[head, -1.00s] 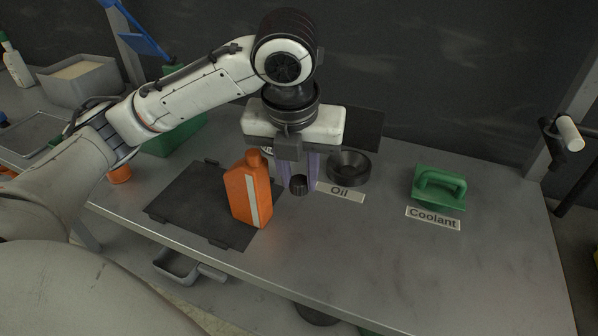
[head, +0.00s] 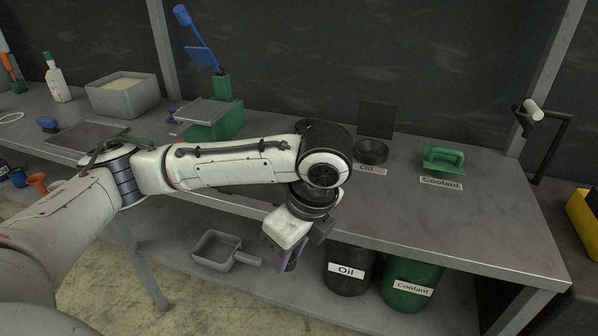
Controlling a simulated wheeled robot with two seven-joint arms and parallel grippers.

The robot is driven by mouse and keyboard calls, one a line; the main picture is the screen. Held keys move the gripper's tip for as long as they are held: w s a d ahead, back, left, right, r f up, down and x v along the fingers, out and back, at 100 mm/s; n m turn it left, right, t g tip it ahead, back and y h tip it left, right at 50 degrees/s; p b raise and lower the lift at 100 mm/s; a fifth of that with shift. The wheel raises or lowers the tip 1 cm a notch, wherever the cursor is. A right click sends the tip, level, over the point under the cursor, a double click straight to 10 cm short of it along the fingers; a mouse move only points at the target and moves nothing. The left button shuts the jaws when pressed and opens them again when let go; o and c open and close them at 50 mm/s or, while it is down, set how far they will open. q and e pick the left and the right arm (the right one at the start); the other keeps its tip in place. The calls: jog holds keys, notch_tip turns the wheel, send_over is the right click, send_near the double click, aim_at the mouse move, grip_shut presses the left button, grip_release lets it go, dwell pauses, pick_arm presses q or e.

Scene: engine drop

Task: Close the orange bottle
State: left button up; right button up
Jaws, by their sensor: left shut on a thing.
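My left gripper (head: 286,262) hangs in front of the workbench's front edge, pointing down, with its purple fingers shut. In the earlier head view a small black cap sat at its fingertips; now the fingertips are seen from the side and the cap does not show clearly. The orange bottle cannot be made out now; my left forearm and wrist cover the part of the bench where it stood. My right gripper is not in view.
The grey workbench (head: 430,215) has free room at right. On it are a green coolant lid (head: 443,161), a black round piece (head: 370,152) and a grey bin (head: 125,95). Below are an oil bin (head: 346,272), a coolant bin (head: 410,285) and a grey scoop (head: 222,252).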

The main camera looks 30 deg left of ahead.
pick_arm(q)
jog(key=s+d+f+n+g+h, duration=0.1)
jog(key=s+f+n, duration=0.2)
jog(key=f+n, duration=0.3)
jog(key=s+d+f+n+g+h, duration=0.2)
jog(key=s+f+n, duration=0.2)
jog(key=n, duration=0.9)
jog(key=shift+d+f+g, duration=0.25)
jog(key=shift+f+g, duration=0.05)
jog(key=shift+f, duration=1.2)
